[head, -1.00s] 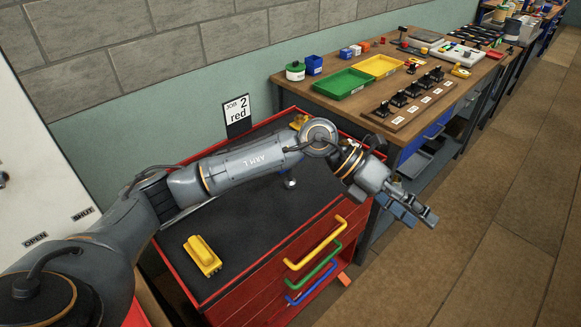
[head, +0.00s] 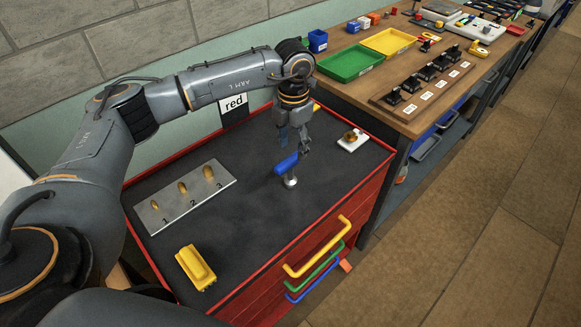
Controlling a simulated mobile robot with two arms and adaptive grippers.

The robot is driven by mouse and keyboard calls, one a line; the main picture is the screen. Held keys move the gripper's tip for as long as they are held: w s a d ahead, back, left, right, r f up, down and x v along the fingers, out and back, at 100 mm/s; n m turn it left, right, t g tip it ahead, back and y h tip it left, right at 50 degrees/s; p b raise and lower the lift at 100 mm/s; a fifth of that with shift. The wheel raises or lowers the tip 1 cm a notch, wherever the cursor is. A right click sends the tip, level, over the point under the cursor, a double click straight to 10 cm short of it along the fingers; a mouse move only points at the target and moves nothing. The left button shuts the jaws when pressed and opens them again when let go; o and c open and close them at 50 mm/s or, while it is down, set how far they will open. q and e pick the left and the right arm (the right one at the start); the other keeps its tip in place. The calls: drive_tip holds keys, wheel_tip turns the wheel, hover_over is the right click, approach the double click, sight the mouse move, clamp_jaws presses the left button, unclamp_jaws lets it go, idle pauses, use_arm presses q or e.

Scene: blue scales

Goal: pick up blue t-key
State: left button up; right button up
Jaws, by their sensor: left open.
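The blue t-key (head: 287,164) stands on the dark top of the red cabinet (head: 262,205), with its blue crossbar above a short silver stem. My left gripper (head: 294,146) points down just above and behind the t-key. Its fingers are apart, with nothing seen between them. The fingertips are close to the blue bar; I cannot tell whether they touch it. My right gripper is not in view.
A grey plate (head: 185,200) with slots numbered 1 to 3 lies left on the cabinet top. A yellow handled block (head: 195,267) is at the front left. A white base with a brass knob (head: 352,141) stands right. The wooden workbench (head: 395,112) adjoins beyond.

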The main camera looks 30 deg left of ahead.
sight(291, 158)
use_arm(q)
drive_tip(key=shift+w+f, duration=0.1)
drive_tip(key=shift+f, duration=0.3)
drive_tip(key=shift+a+f+p, duration=0.15)
drive_tip(key=shift+f+p, duration=0.35)
drive_tip(key=shift+f, duration=0.05)
drive_tip(key=f, duration=0.1)
drive_tip(key=f+p, duration=0.1)
drive_tip(key=f, duration=0.1)
drive_tip(key=shift+a+f+p, duration=0.2)
drive_tip(key=shift+f+p, duration=0.1)
drive_tip(key=shift+f, duration=0.4)
drive_tip(key=shift+c, duration=0.4)
drive_tip(key=c, duration=0.7)
clamp_jaws()
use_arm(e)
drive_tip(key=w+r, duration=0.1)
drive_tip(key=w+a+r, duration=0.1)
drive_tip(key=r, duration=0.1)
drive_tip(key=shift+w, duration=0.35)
